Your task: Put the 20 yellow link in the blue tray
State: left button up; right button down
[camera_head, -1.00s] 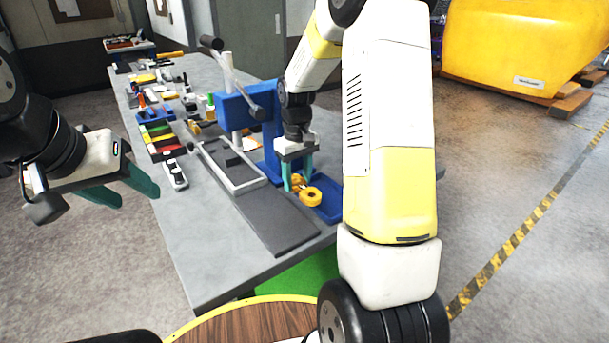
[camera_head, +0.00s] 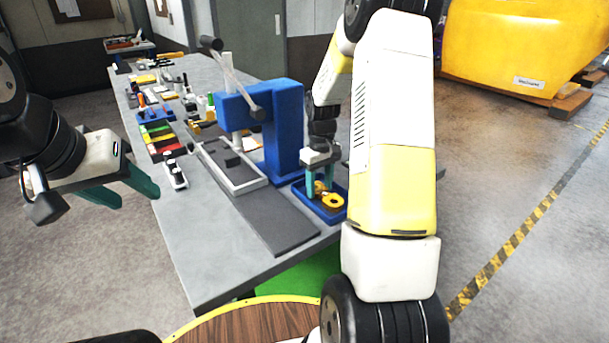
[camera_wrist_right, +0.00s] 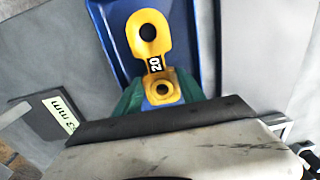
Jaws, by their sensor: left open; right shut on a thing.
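The yellow link (camera_head: 331,201) has a large ring end and a smaller holed end. In the right wrist view the link (camera_wrist_right: 151,40) shows a black label reading 20. My right gripper (camera_head: 319,192) is shut on its smaller end. The link is over the blue tray (camera_head: 312,206), within its outline; I cannot tell whether it touches the tray floor. The tray also shows in the right wrist view (camera_wrist_right: 110,40). My left gripper (camera_head: 138,193) is open and empty, left of the table edge. My right arm hides the tray's right part.
A blue press (camera_head: 290,130) with a lever stands behind the tray. A dark mat (camera_head: 275,225) lies to the tray's left. Several tools and coloured blocks (camera_head: 160,130) fill the table's far left. The near left tabletop (camera_head: 200,245) is clear.

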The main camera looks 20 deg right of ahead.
aim_at(319, 189)
jog(key=c, duration=0.7)
grip_release()
jog(key=shift+f, duration=0.1)
notch_tip(319, 189, up, 12)
jog(key=s+a+r+m+t, duration=0.1)
jog(key=s+a+r+t, duration=0.3)
jog(key=s+r, duration=0.5)
jog(key=s+a, duration=0.2)
jog(key=s, duration=0.3)
jog(key=s+a+r+m+t+y, duration=0.1)
jog(key=s+a, duration=0.1)
jog(key=s, duration=0.2)
jog(key=s+a+r+m+t+y, duration=0.1)
jog(key=s+a, duration=0.2)
jog(key=s, duration=0.2)
jog(key=shift+s+r, duration=0.15)
jog(key=shift+s, duration=0.2)
